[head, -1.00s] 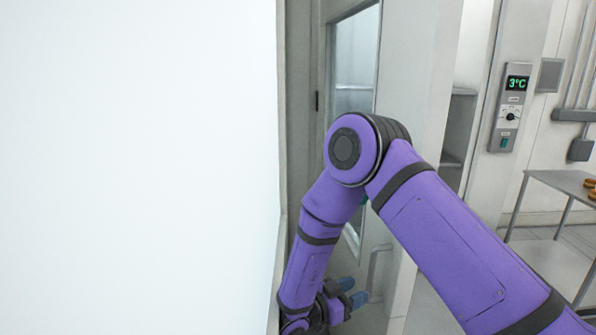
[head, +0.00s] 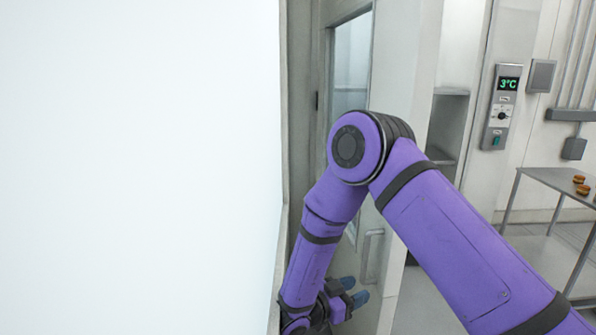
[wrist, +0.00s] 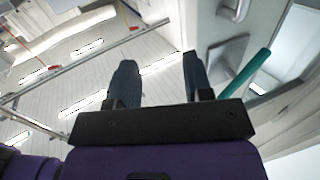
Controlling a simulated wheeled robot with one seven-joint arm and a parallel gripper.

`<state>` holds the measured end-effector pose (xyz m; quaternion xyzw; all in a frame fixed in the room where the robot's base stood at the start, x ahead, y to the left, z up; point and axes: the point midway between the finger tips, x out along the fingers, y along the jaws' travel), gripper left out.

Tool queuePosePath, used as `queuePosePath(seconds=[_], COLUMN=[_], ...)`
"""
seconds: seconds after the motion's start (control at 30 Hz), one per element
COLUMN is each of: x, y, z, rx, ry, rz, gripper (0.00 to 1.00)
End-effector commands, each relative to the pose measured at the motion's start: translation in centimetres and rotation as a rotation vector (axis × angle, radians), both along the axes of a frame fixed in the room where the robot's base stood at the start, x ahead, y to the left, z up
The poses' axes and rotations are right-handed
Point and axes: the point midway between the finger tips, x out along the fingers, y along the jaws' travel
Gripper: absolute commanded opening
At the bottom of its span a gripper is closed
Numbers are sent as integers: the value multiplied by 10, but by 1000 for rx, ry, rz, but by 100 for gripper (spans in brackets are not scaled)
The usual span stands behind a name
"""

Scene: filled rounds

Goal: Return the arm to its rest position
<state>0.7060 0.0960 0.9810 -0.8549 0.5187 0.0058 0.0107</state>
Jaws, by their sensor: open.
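My purple arm is bent at the elbow in the head view, with the forearm hanging down. My gripper (head: 354,291) is low in the middle, beside a grey door with a window (head: 350,65) and a pale handle (head: 372,255). Its blue fingers point right and are apart with nothing between them. In the wrist view the two fingers of my gripper (wrist: 160,78) are also spread and empty. Whether the gripper touches the door cannot be told.
A large blank white surface (head: 140,170) fills the left, close to my forearm. A control panel (head: 502,105) reading 3°C is on the right. A metal table (head: 545,178) with small round brown items stands at the right edge. A teal bar (wrist: 245,73) shows in the wrist view.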

Motion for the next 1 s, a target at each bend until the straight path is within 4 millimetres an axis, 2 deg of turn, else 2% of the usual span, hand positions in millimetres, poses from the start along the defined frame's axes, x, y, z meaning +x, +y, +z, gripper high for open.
queuePosePath(seconds=[0.37, 0.57, 0.77, 1.0], x=[19, 36, 61, 87], y=[-4, -8, -11, -14], z=[16, 34, 66, 121], rx=[96, 187, 320, 497], ry=[-20, -37, -58, -65], rz=[54, 112, 214, 395], gripper=[46, 46, 46, 46])
